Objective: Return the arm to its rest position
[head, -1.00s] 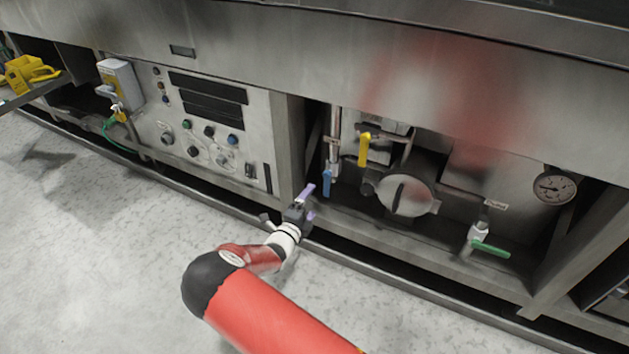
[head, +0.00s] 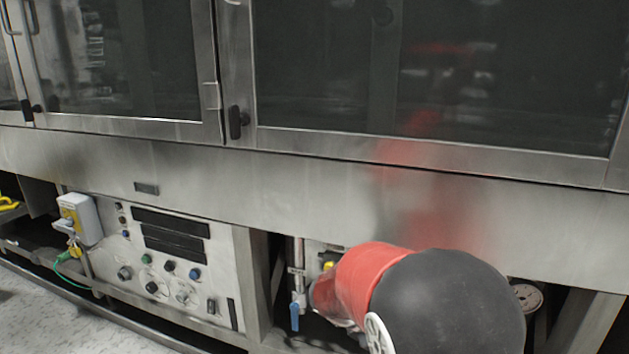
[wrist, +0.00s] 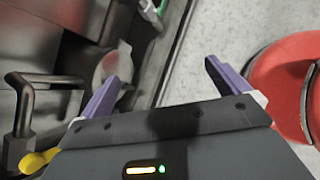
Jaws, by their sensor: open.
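My gripper (wrist: 161,88) shows in the wrist view with its two purple fingers spread apart and nothing between them. Beyond the left finger are a round metal cover (wrist: 112,66), a dark pipe (wrist: 22,100) and a yellow handle (wrist: 38,160). Pale floor lies beyond the right finger, and part of my red arm is at the right edge. In the head view my red and black arm is raised in front of the lower valve bay and hides much of it. My gripper is hidden there.
The washer has glass doors (head: 430,80) above a steel band. Below are a control panel (head: 170,262), a grey-and-yellow switch box (head: 80,220), a blue valve handle (head: 295,316) and a gauge (head: 527,298). Free floor (head: 45,318) is at lower left.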

